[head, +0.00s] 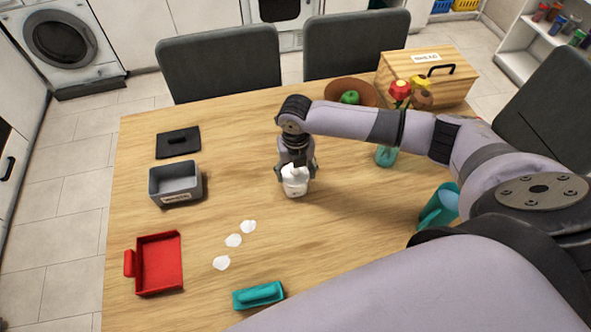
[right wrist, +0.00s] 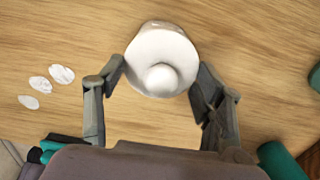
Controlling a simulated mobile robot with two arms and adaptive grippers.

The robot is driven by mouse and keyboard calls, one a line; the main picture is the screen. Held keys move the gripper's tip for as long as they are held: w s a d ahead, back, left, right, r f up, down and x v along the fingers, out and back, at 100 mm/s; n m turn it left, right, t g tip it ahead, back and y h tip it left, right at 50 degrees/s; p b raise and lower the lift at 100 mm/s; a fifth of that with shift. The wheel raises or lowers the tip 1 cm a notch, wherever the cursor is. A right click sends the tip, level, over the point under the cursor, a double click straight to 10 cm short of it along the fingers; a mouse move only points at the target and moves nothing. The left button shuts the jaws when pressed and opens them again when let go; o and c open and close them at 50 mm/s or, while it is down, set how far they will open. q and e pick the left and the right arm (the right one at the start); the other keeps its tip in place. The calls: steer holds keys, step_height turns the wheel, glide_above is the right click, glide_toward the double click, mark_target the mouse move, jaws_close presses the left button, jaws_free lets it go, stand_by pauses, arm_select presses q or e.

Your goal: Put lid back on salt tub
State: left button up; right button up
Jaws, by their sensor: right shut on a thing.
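The white salt tub (head: 296,189) stands upright near the middle of the wooden table. Its round white lid with a knob (right wrist: 162,78) shows from above in the right wrist view and hides most of the tub. My right gripper (head: 296,171) points down over the tub. In the right wrist view its fingers (right wrist: 161,76) close on opposite sides of the lid. The lid is on or just above the tub's mouth; I cannot tell whether it is fully seated. My left gripper is not in view.
A red dustpan (head: 160,262), teal brush (head: 258,295), grey labelled bin (head: 176,196) and black lid (head: 178,142) lie around. At right are a teal jug (head: 440,206), flower vase (head: 386,156), fruit bowl (head: 367,93) and bread box (head: 455,85).

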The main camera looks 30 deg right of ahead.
steer(key=o, duration=1)
steer(key=shift+o, duration=0.4)
steer(key=shift+o, duration=1.3)
steer(key=shift+r, duration=0.1)
steer(key=shift+r+p, duration=3.45)
steer(key=shift+p, duration=0.15)
steer(key=shift+c, duration=0.4)
